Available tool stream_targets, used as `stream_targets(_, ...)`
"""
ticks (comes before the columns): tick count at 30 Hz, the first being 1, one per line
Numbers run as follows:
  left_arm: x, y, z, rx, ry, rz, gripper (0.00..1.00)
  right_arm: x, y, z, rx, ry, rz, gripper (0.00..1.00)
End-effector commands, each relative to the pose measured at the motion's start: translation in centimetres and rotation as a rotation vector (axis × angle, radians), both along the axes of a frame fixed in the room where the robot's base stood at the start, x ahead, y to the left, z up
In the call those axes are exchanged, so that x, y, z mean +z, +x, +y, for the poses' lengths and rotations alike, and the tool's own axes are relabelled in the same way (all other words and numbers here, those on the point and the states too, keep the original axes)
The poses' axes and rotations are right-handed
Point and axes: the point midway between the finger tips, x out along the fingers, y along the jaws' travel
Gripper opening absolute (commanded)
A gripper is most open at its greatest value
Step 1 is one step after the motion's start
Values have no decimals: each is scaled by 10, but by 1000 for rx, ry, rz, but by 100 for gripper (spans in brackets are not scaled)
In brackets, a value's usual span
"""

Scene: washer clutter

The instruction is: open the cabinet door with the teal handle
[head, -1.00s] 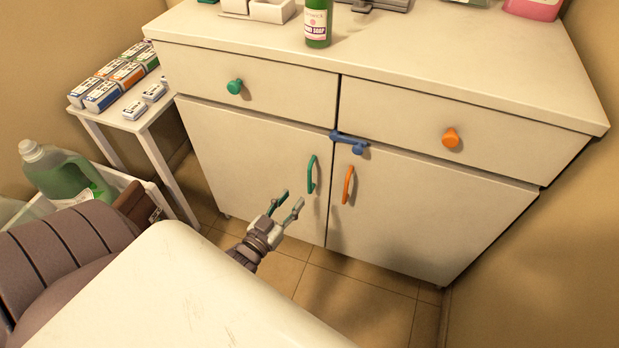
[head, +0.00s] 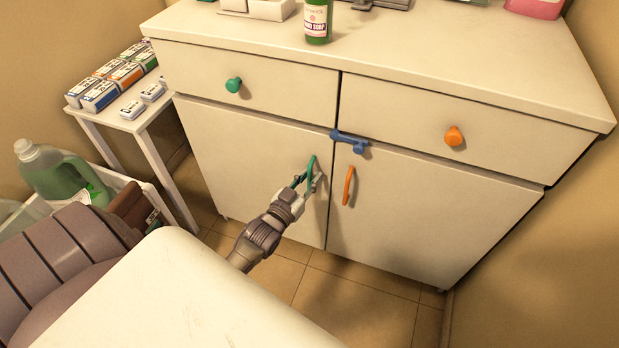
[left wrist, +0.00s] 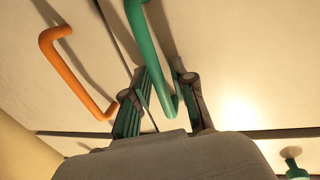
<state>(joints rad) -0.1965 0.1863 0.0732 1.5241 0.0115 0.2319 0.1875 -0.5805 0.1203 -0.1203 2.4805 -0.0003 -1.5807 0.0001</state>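The teal handle (head: 311,172) is an upright bar on the left cabinet door (head: 250,150), near that door's right edge. The door is shut. My left gripper (head: 308,182) is at the handle's lower part. In the left wrist view, the teal handle (left wrist: 150,50) runs between the two spread fingers of the left gripper (left wrist: 162,95), with gaps beside it, so the fingers look open around it. Contact cannot be told. My right gripper is not in view.
A blue latch-like bar (head: 350,141) sits at the top of the seam between the doors. An orange handle (head: 348,186) is close on the right door. Above are drawers with a teal knob (head: 233,85) and an orange knob (head: 454,136). A white side table (head: 150,118) stands left.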

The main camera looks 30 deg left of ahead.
Motion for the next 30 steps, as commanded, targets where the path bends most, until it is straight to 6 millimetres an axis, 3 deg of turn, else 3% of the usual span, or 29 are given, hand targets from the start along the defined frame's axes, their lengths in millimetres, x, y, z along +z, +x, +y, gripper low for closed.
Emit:
stream_targets(1, 0, 0, 0, 0, 0, 0, 12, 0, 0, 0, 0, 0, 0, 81)
stream_targets(3, 0, 0, 0, 0, 0, 0, 0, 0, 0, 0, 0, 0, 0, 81)
stream_targets(15, 0, -1, 0, -1, 0, 0, 0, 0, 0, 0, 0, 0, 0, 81)
stream_targets(20, 1, -10, -1, -22, 1, 2, 0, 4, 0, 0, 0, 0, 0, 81)
stream_targets(24, 1, -33, -2, -76, 5, 6, 0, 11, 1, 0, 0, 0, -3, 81)
stream_targets(30, 2, -92, -1, -216, 6, 11, 0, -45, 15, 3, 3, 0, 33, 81)
